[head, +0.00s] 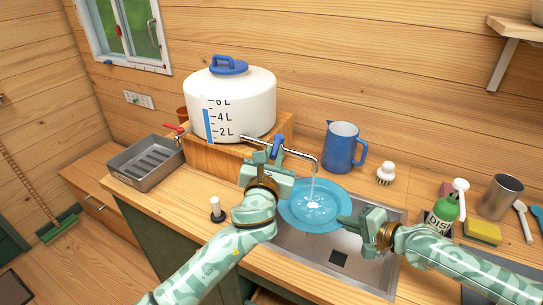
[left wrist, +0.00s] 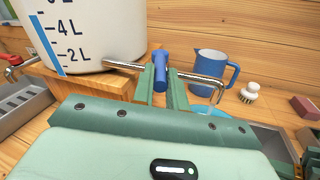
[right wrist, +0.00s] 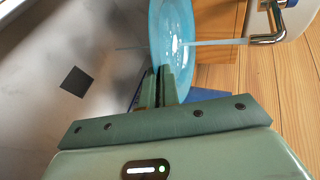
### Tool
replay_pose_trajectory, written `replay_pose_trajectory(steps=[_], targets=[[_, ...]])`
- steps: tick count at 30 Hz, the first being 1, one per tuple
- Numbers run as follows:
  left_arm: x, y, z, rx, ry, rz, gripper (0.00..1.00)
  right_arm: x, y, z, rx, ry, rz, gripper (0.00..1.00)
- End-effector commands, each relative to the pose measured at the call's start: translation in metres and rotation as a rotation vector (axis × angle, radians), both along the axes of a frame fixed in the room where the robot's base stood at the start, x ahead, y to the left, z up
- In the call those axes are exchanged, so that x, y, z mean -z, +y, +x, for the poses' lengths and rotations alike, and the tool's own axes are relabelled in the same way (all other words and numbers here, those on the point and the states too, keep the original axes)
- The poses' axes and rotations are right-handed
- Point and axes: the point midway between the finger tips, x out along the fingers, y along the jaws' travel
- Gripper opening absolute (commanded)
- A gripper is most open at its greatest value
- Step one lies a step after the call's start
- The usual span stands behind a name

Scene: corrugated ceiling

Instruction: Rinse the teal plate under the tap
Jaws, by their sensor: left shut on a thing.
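The teal plate (head: 298,217) is held over the sink (head: 310,258), and water from the tap (head: 303,155) falls onto its middle. My right gripper (head: 349,222) is shut on the plate's right rim; the right wrist view shows the plate (right wrist: 172,35) edge between its fingers (right wrist: 160,88). My left gripper (head: 275,157) is at the tap, shut on its blue handle (head: 278,141). In the left wrist view the blue handle (left wrist: 160,68) stands between the two green fingers. The plate's underside is hidden in the head view.
A white water tank (head: 240,92) stands on a wooden stand behind the tap. A grey tray (head: 148,165) is at left, a blue jug (head: 341,148) and a brush (head: 386,173) behind the sink. A soap bottle (head: 443,213), yellow sponge (head: 482,231) and steel cup (head: 500,197) crowd the right.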

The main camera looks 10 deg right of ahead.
Motion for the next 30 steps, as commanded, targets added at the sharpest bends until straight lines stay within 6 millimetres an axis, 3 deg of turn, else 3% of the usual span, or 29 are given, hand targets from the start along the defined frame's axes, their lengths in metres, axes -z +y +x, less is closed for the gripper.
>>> replay_pose_trajectory(steps=[1, 3, 14, 30], targets=[[0.001, 0.000, 0.000, 0.001, 0.002, 0.001, 0.20, -0.001, 0.000, 0.001, 0.000, -0.002, 0.002, 0.00], [0.001, 0.000, 0.000, 0.001, 0.001, 0.000, 0.36, -0.001, 0.000, 0.001, 0.000, -0.002, 0.002, 0.00], [0.000, 0.002, -0.005, 0.002, -0.001, 0.000, 0.36, -0.001, 0.000, 0.001, 0.000, -0.002, 0.002, 0.00], [0.002, 0.032, -0.105, 0.002, 0.002, 0.001, 0.36, -0.001, 0.000, 0.001, 0.001, -0.003, 0.001, 0.00]])
